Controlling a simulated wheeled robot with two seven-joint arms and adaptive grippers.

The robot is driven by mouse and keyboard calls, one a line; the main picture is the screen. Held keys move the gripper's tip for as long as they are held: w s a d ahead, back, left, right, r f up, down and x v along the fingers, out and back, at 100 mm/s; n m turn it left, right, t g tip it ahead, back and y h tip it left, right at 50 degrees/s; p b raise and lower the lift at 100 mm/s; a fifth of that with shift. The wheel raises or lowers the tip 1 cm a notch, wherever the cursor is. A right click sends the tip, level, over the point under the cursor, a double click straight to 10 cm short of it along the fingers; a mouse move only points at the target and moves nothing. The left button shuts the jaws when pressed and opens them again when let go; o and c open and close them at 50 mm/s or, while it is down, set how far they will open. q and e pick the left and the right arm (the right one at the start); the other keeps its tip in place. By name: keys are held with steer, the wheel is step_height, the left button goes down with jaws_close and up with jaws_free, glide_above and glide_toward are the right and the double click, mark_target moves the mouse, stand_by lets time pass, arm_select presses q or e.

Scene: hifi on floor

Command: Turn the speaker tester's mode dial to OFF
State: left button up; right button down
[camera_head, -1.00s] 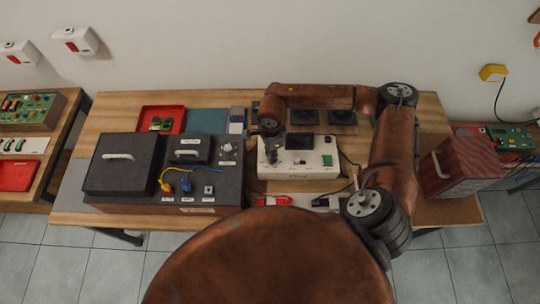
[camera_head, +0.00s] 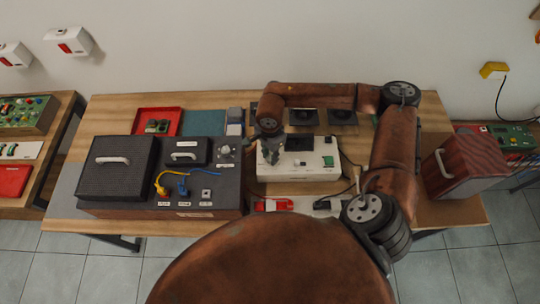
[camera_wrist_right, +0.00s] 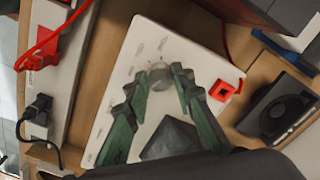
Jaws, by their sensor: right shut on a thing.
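The speaker tester is a white box (camera_head: 316,171) on the middle of the workbench, with a dark display on its top. Its top face also shows in the right wrist view (camera_wrist_right: 118,98). The mode dial, a small grey round knob (camera_wrist_right: 160,75), sits between my right fingertips in the wrist view; its pointer and markings are too small to read. My right gripper (camera_head: 269,153) reaches down onto the tester's left part, and its fingers (camera_wrist_right: 160,78) are shut on the dial. In the head view the gripper hides the dial. My left gripper is not in view.
A dark case panel (camera_head: 225,190) with yellow and blue leads stands left of the tester. A red tray (camera_head: 172,118) and black pads (camera_head: 304,117) lie behind. A red plug (camera_head: 273,205) is in front. A red-brown box (camera_head: 465,165) stands at the right.

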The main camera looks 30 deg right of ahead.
steer(key=shift+f, duration=0.1)
steer(key=c, duration=1.7)
jaws_free()
steer(key=shift+o, duration=0.2)
step_height(320, 180, up, 12)
